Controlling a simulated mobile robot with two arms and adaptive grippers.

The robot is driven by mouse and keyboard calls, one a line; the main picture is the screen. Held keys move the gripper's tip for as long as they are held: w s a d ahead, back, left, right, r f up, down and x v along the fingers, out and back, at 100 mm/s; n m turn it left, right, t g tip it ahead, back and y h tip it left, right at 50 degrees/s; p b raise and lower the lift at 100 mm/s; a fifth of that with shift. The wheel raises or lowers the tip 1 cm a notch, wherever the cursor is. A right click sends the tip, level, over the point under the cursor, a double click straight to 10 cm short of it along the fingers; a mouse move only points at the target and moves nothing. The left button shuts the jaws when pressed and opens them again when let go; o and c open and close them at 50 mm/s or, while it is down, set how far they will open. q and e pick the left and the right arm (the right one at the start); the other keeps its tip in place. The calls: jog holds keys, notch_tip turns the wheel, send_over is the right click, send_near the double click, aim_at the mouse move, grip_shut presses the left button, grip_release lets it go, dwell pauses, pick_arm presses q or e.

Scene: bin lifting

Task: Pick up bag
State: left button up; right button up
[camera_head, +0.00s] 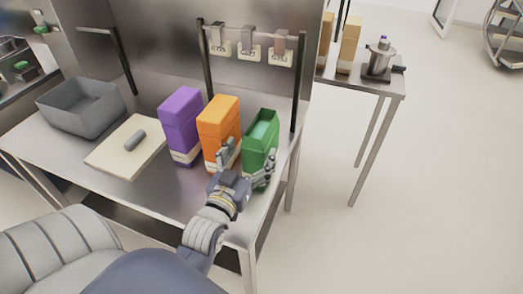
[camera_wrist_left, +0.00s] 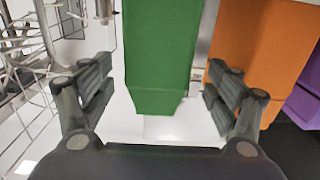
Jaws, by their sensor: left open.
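The green box-shaped container (camera_head: 262,143) stands upright near the right end of the metal table, with an open top and something lighter green inside. No other bag can be made out for certain. My left gripper (camera_head: 247,163) is open at the green container's near side, with one finger on each side of it. In the left wrist view, the green container (camera_wrist_left: 160,55) lies between the two spread fingers of the gripper (camera_wrist_left: 160,82), with visible gaps on both sides. My right gripper is not in view.
An orange container (camera_head: 220,118) stands close left of the green one, with a purple container (camera_head: 181,120) beyond it. A cutting board (camera_head: 112,157) with a grey object and a grey bin (camera_head: 82,107) are farther left. A rack post (camera_head: 299,85) rises behind right.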

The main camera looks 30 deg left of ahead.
aim_at(261, 135)
pick_arm(q)
jog(key=shift+x, duration=0.9)
jog(key=p+x, duration=0.1)
jog(key=x, duration=0.3)
jog(key=shift+w+d, duration=0.1)
jog(key=shift+w, duration=0.15)
jog(key=shift+w+f, duration=0.1)
jog(key=shift+w, duration=0.35)
jog(key=shift+c, duration=1.4)
jog(key=c, duration=1)
jog(key=shift+r, duration=0.25)
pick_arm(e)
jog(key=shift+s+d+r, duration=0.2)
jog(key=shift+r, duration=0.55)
